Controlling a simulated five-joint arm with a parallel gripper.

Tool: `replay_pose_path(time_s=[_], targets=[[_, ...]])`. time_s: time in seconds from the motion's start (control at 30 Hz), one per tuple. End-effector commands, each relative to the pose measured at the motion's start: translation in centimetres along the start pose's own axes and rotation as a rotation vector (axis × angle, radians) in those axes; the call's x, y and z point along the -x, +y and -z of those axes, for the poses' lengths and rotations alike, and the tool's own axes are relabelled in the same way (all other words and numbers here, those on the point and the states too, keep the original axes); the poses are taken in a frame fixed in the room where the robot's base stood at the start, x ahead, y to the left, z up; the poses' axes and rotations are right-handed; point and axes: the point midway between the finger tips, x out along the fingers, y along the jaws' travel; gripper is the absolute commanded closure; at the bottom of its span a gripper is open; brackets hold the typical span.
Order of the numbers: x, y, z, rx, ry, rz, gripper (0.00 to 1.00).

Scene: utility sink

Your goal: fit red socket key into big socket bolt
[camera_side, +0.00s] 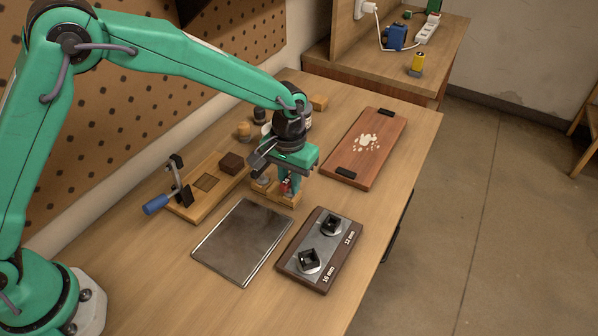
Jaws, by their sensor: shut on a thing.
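My gripper (287,181) points down, shut on the red socket key (285,187), of which only a small red part shows between the fingers. It is at a small wooden holder (283,200); I cannot tell whether the key is still in the holder or just above it. The big socket bolt (308,261) is the dark socket near the "16 mm" label, at the near end of a dark-edged block (294,246). A smaller socket bolt (331,224) stands by the "12 mm" label. Both are apart from my gripper, lower right of it.
A grey metal plate (242,242) lies left of the block. A wooden board with a blue-handled clamp (158,203) is further left. A reddish board with pale pieces (368,150) lies behind right. Jars and wooden pieces stand behind my gripper. Bare tabletop lies around the block.

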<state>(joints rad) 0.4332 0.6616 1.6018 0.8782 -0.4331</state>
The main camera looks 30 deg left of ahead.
Motion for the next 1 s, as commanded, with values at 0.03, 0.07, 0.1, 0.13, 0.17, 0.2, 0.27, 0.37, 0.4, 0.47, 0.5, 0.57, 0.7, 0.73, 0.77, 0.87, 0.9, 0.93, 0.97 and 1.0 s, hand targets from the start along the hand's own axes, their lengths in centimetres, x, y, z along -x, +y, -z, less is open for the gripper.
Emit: replay_pose_path(time_s=[0.03, 0.07, 0.1, 0.13, 0.17, 0.2, 0.27, 0.37, 0.4, 0.47, 0.5, 0.57, 0.7, 0.73, 0.77, 0.87, 0.9, 0.93, 0.97, 1.0], targets=[[0.1, 0.0, 0.0, 0.000, 0.001, 0.000, 1.00], [0.2, 0.0, 0.0, 0.000, 0.001, 0.000, 1.00], [0.3, 0.0, 0.0, 0.000, 0.001, 0.000, 1.00], [0.4, 0.0, 0.0, 0.000, 0.001, 0.000, 1.00], [0.6, 0.0, 0.0, 0.000, 0.001, -0.001, 1.00], [0.8, 0.0, 0.1, 0.000, 0.002, -0.001, 1.00], [1.4, 0.0, 0.1, 0.000, 0.003, -0.001, 1.00], [2.5, 0.0, 0.1, 0.000, 0.003, -0.001, 1.00], [3.1, 0.0, 0.1, 0.000, 0.004, -0.002, 1.00], [4.0, 0.1, 0.1, 0.000, 0.004, -0.002, 1.00], [4.5, 0.3, -0.2, -0.002, 0.003, -0.002, 1.00], [5.0, 0.9, -1.2, -0.004, 0.002, -0.001, 1.00], [6.5, 2.3, -3.2, -0.004, 0.002, -0.001, 1.00], [6.8, 2.6, -3.7, -0.005, 0.003, -0.002, 1.00], [7.1, 2.9, -4.2, -0.004, 0.003, -0.002, 1.00], [8.2, 3.9, -5.6, -0.004, 0.002, -0.001, 1.00], [8.6, 4.2, -6.2, -0.004, 0.002, -0.001, 1.00], [8.8, 4.5, -6.5, -0.004, 0.002, -0.001, 1.00], [9.1, 4.8, -6.9, -0.003, 0.002, -0.001, 1.00], [9.4, 5.1, -7.3, -0.004, 0.002, -0.001, 1.00]])
